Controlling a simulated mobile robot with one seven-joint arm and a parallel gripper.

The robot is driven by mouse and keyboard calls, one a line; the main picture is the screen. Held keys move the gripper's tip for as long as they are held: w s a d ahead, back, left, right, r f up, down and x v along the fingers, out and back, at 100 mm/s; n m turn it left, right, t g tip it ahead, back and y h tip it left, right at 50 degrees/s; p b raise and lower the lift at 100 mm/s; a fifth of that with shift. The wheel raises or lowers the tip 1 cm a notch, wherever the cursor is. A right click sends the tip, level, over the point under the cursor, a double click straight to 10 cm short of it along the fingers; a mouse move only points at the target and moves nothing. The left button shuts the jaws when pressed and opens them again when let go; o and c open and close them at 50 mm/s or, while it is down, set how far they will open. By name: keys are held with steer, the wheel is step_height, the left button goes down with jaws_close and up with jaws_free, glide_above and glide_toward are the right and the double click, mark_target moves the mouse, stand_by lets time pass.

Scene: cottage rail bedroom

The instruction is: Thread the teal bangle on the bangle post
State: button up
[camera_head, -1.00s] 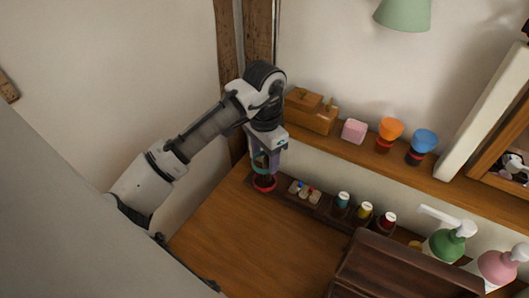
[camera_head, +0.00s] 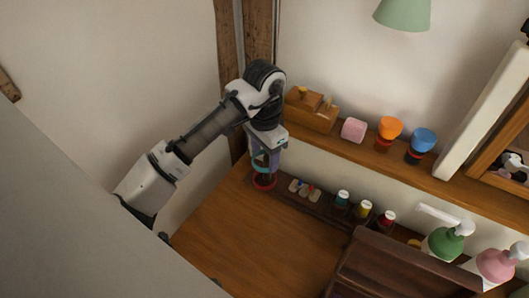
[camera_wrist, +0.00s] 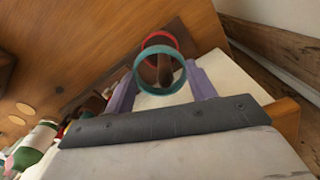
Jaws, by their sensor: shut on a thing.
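My gripper (camera_head: 266,150) points down at the far left end of the long tabletop. It is shut on the teal bangle (camera_wrist: 159,92), which sits between the purple fingers and also shows in the head view (camera_head: 257,164). A brown post (camera_wrist: 164,70) shows through the ring in the wrist view. I cannot tell whether the post's tip is inside the teal bangle or beyond it. A red bangle (camera_wrist: 160,34) lies lower, around the post's foot, and also shows in the head view (camera_head: 264,183). The gripper hides most of the post in the head view.
A tray with small trinkets (camera_head: 304,190) and several capped bottles (camera_head: 364,209) stand right of the post. A dark wooden box (camera_head: 385,265) is at front right. The front tabletop (camera_head: 240,235) is clear.

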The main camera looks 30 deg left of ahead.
steer(key=shift+f+b, duration=1.3)
steer(key=shift+f, duration=1)
stand_by(0.5)
steer(key=o, duration=1.1)
steer(key=shift+c, duration=0.2)
step_height(320, 180, up, 14)
steer(key=shift+d+f, duration=0.1)
stand_by(0.4)
